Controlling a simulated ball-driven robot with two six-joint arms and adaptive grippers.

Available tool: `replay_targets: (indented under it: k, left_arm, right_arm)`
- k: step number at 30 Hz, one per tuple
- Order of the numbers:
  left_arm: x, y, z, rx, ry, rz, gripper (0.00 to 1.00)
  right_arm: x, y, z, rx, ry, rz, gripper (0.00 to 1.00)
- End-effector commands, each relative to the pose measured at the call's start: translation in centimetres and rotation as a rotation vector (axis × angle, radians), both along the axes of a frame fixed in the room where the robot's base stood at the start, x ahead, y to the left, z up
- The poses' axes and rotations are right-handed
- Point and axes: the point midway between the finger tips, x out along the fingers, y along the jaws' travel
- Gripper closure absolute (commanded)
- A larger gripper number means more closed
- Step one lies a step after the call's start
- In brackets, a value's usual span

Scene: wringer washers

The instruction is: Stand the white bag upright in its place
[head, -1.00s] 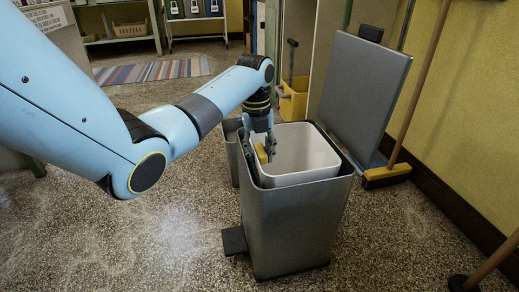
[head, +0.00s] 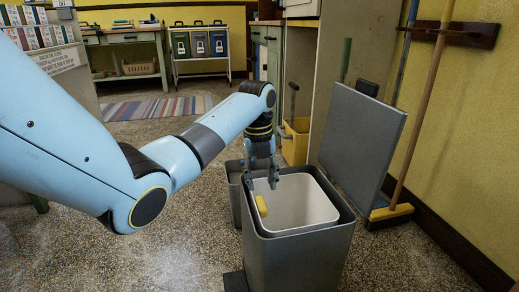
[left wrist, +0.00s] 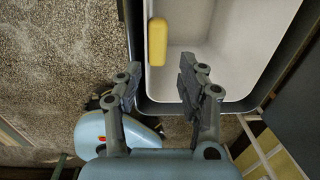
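I cannot make out a white bag in either view. A white inner bucket (head: 305,207) sits inside a grey bin (head: 300,262) whose lid stands open. A small yellow block (head: 261,206) is by the bucket's left inner wall; it also shows in the left wrist view (left wrist: 157,41). My left gripper (head: 262,183) points down at the bin's left rim, just above the block. In the left wrist view its fingers (left wrist: 158,85) are apart with nothing between them, and the block lies beyond them. My right gripper is not in view.
The grey lid (head: 362,140) stands behind the bin. A broom (head: 391,212) and a yellow bucket (head: 296,140) are near the right wall.

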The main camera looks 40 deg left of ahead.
Motion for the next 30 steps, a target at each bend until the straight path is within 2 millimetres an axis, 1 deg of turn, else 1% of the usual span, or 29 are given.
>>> replay_targets:
  k: [1,6,9,12,16,18,20,23,24,26,27,29,30]
  left_arm:
    - [0.1,0.0,2.2,0.0,-0.009,0.0,0.6]
    - [0.0,0.2,5.2,0.0,-0.006,0.0,0.6]
    - [-0.1,0.2,6.2,0.0,-0.004,0.0,0.6]
    - [-0.2,0.2,6.7,-0.001,-0.002,0.0,0.6]
    - [-0.2,0.2,6.8,-0.001,0.001,0.001,0.6]
    - [-0.5,0.1,6.5,0.0,0.0,0.014,0.6]
    - [-1.2,-0.2,5.7,0.004,-0.005,0.058,0.6]
    - [-3.7,-1.4,3.1,0.012,-0.03,0.23,0.6]
    - [-5.2,-2.1,1.9,0.011,-0.048,0.333,0.6]
    - [-8.0,-3.2,0.1,0.0,-0.084,0.517,0.6]
    - [-10.1,-4.1,-0.8,-0.016,-0.11,0.656,0.6]
    - [-13.5,-5.2,-2.0,-0.05,-0.142,0.869,0.6]
    - [-15.9,-5.9,-2.8,-0.074,-0.15,1.015,0.6]
  right_arm:
    - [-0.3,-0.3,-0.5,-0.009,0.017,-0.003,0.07]
    - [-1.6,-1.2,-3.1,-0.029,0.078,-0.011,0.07]
    - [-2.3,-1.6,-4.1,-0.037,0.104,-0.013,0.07]
    - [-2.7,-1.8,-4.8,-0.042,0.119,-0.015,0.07]
    - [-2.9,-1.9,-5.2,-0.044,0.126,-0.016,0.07]
    - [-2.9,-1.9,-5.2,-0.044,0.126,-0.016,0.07]
    - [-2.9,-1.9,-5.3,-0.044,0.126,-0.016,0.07]
    - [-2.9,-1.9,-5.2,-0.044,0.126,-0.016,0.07]
    - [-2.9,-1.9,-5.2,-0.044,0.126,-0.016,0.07]
    - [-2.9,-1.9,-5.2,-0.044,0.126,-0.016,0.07]
    - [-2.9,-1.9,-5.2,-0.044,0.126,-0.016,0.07]
    - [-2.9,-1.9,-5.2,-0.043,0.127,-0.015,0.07]
    - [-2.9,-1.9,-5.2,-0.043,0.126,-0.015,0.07]
